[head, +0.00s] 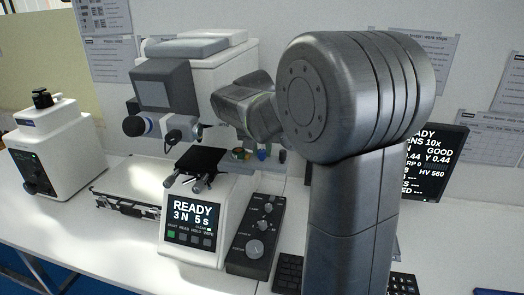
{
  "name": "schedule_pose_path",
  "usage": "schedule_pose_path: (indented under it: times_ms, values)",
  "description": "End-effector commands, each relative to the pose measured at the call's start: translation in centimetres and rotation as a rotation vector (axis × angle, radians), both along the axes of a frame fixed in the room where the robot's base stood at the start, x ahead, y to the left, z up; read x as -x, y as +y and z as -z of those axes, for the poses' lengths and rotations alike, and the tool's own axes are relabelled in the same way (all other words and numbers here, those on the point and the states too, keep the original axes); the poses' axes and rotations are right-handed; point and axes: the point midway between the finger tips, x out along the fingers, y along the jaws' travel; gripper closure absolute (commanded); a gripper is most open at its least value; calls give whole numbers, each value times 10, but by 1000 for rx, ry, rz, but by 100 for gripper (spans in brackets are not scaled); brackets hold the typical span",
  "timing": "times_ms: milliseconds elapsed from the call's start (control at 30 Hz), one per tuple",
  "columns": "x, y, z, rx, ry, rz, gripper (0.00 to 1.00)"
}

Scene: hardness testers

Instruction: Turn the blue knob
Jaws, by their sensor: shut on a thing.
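The tester (230,75) is a white machine with a dark grey head, and my arm reaches across its right side. Small blue parts (283,156) show low beside the arm, near green and orange ones; I cannot tell which blue part is the knob. My wrist (242,106) is in front of the tester's right side. I cannot make out my gripper's fingers, nor what they touch.
A black stage (198,160) sits above a READY display (192,212). A dark control box (257,235) with grey knobs stands to its right. A smaller white machine (55,148) stands at left, with a flat case (130,190) between. A monitor (437,160) is behind my arm.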

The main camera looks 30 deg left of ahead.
Motion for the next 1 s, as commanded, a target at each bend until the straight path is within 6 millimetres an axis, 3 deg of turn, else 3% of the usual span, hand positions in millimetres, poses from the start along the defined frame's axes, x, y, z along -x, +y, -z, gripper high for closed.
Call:
schedule_pose_path:
  times_ms: [400, 1000]
  values:
    - [0, 2, 0, -1, -1, 237, 99]
    - [0, 2, -1, -1, -1, 290, 99]
